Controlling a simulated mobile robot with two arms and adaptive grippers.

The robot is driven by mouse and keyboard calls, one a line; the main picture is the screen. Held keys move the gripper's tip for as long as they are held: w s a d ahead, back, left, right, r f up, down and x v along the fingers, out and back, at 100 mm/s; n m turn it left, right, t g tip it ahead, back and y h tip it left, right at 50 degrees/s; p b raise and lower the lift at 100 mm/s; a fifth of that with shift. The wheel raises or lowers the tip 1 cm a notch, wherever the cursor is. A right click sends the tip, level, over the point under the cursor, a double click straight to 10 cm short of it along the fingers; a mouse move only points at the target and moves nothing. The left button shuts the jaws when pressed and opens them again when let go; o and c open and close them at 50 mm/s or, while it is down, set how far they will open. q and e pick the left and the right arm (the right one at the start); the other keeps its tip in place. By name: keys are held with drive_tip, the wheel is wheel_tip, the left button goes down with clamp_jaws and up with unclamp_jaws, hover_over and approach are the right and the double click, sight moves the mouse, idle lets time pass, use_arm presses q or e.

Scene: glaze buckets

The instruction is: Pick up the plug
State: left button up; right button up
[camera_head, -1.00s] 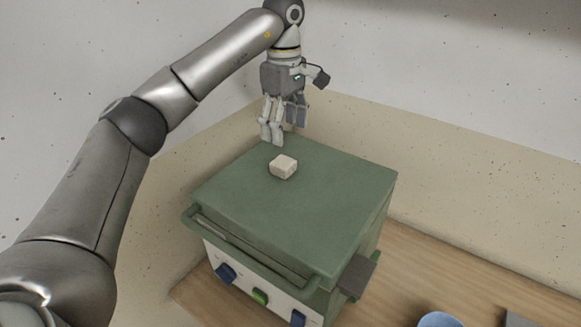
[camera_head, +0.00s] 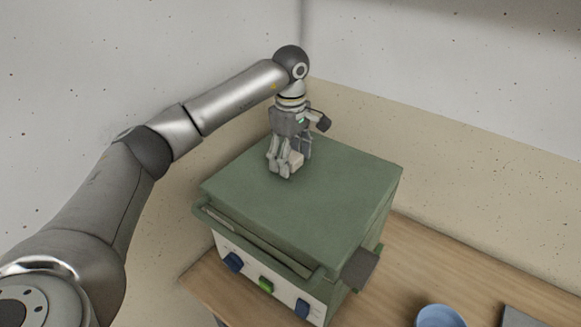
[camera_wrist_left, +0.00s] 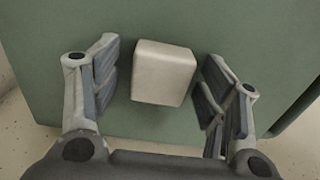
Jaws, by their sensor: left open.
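The plug is a small pale beige block (camera_head: 295,160) on the green lid of a box-shaped kiln (camera_head: 330,200). In the head view it is partly hidden behind the fingers of my left gripper (camera_head: 290,168). In the left wrist view the plug (camera_wrist_left: 163,73) lies between the two open fingers of my left gripper (camera_wrist_left: 163,95), with a gap visible on each side. The left gripper points down at the lid and is open. My right gripper is not in view.
The kiln has a front handle bar (camera_head: 255,240), blue and green knobs, and a dark block (camera_head: 360,270) on its right side. It stands on a wooden table (camera_head: 440,260). A blue bucket (camera_head: 437,315) is at the bottom right. A speckled wall is behind.

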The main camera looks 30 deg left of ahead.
use_arm(q)
drive_tip(key=shift+c, duration=1.1)
drive_tip(key=c, duration=0.9)
drive_tip(key=shift+r, duration=0.55)
wheel_tip(320, 180, up, 8)
drive_tip(key=shift+f+b, duration=0.1)
drive_tip(key=shift+b, duration=0.85)
drive_tip(key=shift+r, duration=0.6)
drive_tip(key=shift+r+p, duration=4.2)
drive_tip(key=shift+r, duration=0.1)
